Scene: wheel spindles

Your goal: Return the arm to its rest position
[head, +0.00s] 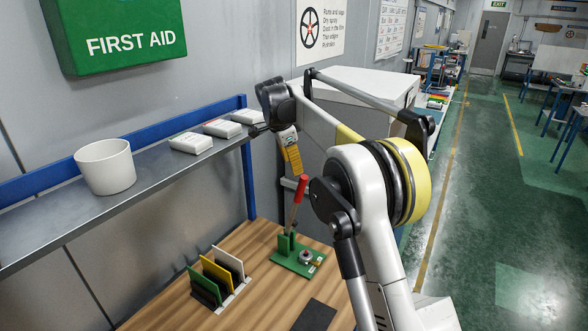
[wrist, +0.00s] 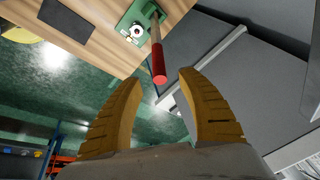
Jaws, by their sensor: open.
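My gripper (head: 291,152) hangs below the end of my raised, folded arm in the head view. It is above the wooden bench (head: 262,239), near the right end of the grey shelf. In the wrist view my gripper (wrist: 157,85) shows two yellow ridged fingers spread wide apart with nothing between them. A red-handled lever (head: 300,189) stands up from a green base (head: 297,255) on the bench, below my gripper. The red handle also shows in the wrist view (wrist: 158,64), just beyond the fingertips and apart from them.
The shelf (head: 150,195) holds a white cup (head: 105,166) and white packs (head: 191,142). Green, yellow and white upright plates (head: 220,275) and a dark mat (head: 314,316) are on the bench. A grey cabinet (head: 362,88) stands behind my arm. Open green floor (head: 491,200) lies at right.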

